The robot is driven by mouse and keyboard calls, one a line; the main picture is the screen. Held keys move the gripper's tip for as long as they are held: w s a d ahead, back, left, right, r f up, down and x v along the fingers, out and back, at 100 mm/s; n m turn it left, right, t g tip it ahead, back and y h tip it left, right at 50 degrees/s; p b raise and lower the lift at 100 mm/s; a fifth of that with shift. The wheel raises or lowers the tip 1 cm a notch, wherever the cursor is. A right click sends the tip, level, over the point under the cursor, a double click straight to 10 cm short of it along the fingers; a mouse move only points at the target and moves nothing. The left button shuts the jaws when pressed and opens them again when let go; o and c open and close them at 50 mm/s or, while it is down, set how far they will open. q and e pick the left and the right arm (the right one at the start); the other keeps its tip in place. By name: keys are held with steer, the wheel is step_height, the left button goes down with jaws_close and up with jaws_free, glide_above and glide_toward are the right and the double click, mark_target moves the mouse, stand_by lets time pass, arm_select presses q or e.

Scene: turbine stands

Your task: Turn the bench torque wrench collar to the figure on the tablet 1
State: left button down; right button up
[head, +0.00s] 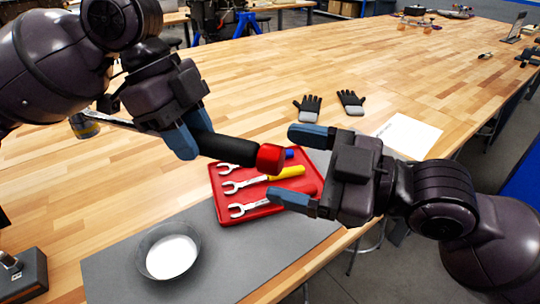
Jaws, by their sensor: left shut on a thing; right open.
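The torque wrench (228,148) has a black grip with a red collar (270,158) at its right end. My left gripper (190,140) is shut on the torque wrench's grip and holds it above the bench. The wrench's metal shaft shows behind the gripper to the left. My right gripper (290,166) is open, its blue fingertips above and below, just right of the red collar. The fingers look apart from the collar. The collar's figures are too small to read. I cannot make out which thing is the tablet.
A red tray (224,212) with several wrenches lies on a grey mat (112,270) below the grippers. A bowl with white contents (170,252) is at the front left. Dark gloves (310,107) and a white paper sheet (408,134) lie further back. The far bench top is mostly clear.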

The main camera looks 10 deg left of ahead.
steer(key=shift+s+d, duration=0.2)
steer(key=shift+d, duration=1)
steer(key=shift+s+d, duration=0.15)
steer(key=shift+d, duration=1)
